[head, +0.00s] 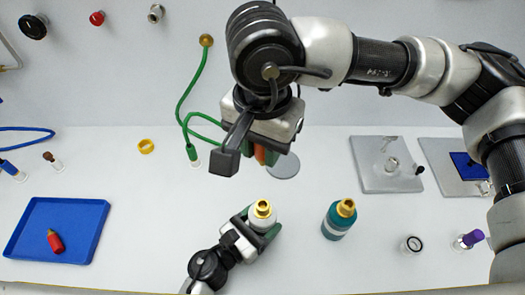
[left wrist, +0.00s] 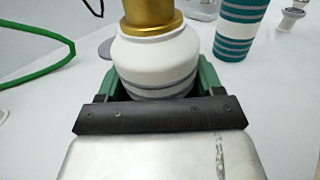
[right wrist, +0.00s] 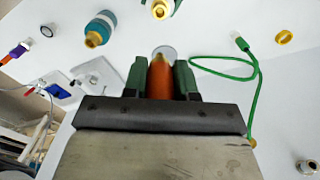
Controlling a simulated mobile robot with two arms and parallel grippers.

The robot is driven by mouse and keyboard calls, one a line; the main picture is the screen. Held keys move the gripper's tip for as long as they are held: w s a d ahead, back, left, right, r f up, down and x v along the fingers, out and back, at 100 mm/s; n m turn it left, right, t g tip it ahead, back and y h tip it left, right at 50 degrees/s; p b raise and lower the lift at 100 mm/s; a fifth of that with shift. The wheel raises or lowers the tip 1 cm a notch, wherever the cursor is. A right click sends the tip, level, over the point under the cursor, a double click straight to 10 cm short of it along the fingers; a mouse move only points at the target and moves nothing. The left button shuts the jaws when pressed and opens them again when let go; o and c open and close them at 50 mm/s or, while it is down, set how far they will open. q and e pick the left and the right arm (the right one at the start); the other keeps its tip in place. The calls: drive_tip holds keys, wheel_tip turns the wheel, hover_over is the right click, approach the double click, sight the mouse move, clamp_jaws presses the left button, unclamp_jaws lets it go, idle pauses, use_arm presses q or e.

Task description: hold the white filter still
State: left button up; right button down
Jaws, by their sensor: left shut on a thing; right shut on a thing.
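The white filter (head: 263,222), a round white body with a gold top, stands upright at the middle front of the white surface. My left gripper (head: 256,228) is shut on its body. In the left wrist view the filter (left wrist: 155,65) sits between the green fingers, its lower part hidden by the gripper. My right gripper (head: 264,156) is above and behind the filter, apart from it, shut on an orange cylindrical thing (right wrist: 160,80). The far end of that thing is hard to make out. The filter's gold top (right wrist: 159,9) shows at the top of the right wrist view.
A teal bottle with a gold cap (head: 339,220) stands right of the filter. A blue tray (head: 85,211) with a red item (head: 55,241) lies at the left. A green hose (head: 184,98) runs behind my right gripper. Grey plates (head: 375,178) lie at the back right.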

use_arm(q)
drive_tip(key=o, duration=1.1)
drive_tip(key=v, duration=1.2)
